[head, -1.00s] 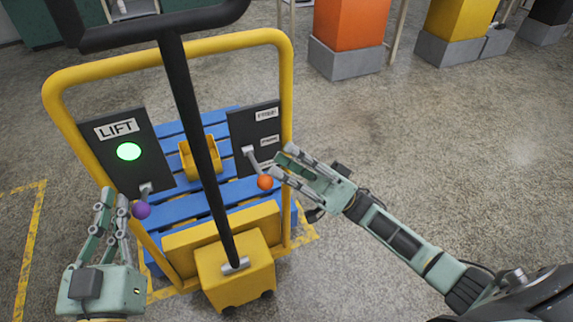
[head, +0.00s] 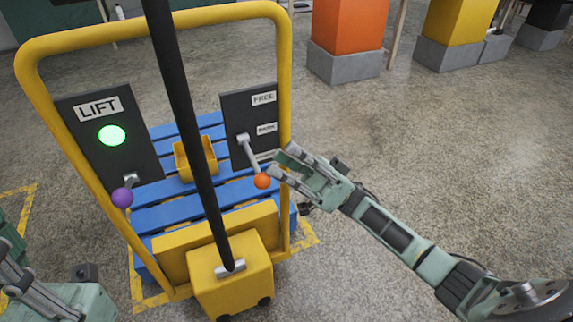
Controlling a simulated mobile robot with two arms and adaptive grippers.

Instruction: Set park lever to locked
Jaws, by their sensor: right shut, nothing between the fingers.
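The park lever (head: 251,154) is a grey rod with an orange ball knob (head: 262,181). It hangs down and slightly right from its pivot on the dark right-hand panel (head: 236,116), which has a FREE label (head: 263,98) above a PARK label (head: 266,128). My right gripper (head: 277,161) is shut and empty, with its fingertips just right of and above the orange knob. I cannot tell whether they touch it. My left gripper (head: 20,272) is partly cut off at the lower left, away from the levers; its fingertips are not clear.
The left panel (head: 82,123) has a LIFT label, a lit green light (head: 111,135) and a purple-knobbed lever (head: 122,197). A yellow frame (head: 284,60) and black handle bar (head: 187,110) stand around the blue slatted pallet (head: 160,217). Open floor lies right.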

